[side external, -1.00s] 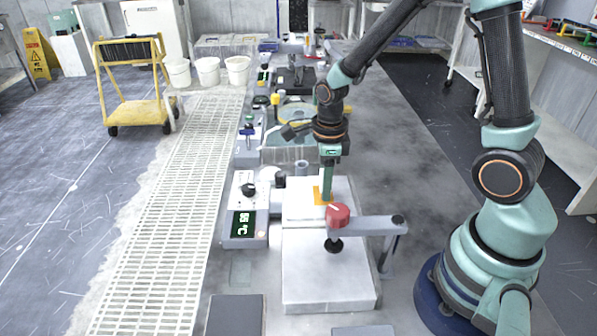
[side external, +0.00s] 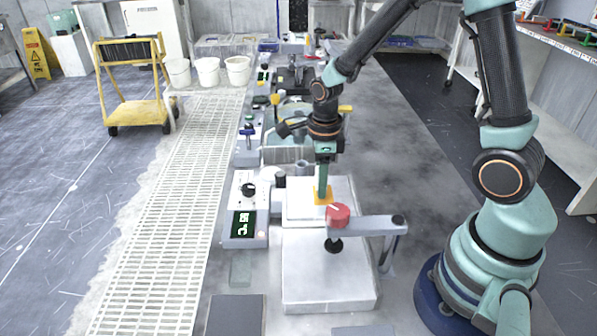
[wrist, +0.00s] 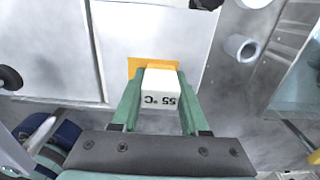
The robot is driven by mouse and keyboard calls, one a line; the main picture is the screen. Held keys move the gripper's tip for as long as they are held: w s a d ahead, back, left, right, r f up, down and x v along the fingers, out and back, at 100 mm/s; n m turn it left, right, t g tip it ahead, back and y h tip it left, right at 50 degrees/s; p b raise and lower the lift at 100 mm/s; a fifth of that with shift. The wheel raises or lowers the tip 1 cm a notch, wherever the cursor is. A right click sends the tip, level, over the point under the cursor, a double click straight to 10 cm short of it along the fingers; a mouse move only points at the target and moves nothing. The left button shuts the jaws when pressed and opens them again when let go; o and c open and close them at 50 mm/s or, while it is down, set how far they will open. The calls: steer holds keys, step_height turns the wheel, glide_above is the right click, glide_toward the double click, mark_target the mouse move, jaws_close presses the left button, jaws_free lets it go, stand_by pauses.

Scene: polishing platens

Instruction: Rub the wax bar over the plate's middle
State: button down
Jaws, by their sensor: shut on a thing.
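My gripper (wrist: 158,92) is shut on the wax bar (wrist: 159,98), a pale block marked "55 °C", with one green finger on each side. In the side view my gripper (side external: 322,184) points straight down over the pale, flat plate (side external: 340,190). An orange patch (wrist: 150,64) lies on the plate just beyond the bar in the wrist view. It also shows at the gripper's tips in the side view (side external: 323,200). The fingers hide the bar in the side view. I cannot tell whether the bar touches the plate.
A red-capped clamp arm (side external: 338,215) stands close in front of the gripper. A second pale slab (side external: 325,275) lies in front. Bench equipment crowds the far side.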

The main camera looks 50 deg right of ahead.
mark_target(333, 188)
steer(key=d, duration=0.1)
steer(key=s+d, duration=0.1)
steer(key=d, duration=0.1)
steer(key=shift+s, duration=0.1)
steer(key=shift+w+a, duration=1.65)
steer(key=shift+a, duration=0.05)
steer(key=shift+s+d, duration=1.7)
steer(key=shift+d, duration=0.05)
steer(key=w+a, duration=0.3)
steer(key=shift+w+a, duration=0.2)
steer(key=shift+a, duration=0.1)
step_height(333, 188, up, 3)
steer(key=shift+w+f, duration=0.15)
steer(key=shift+f, duration=0.05)
steer(key=shift+r, duration=2.8)
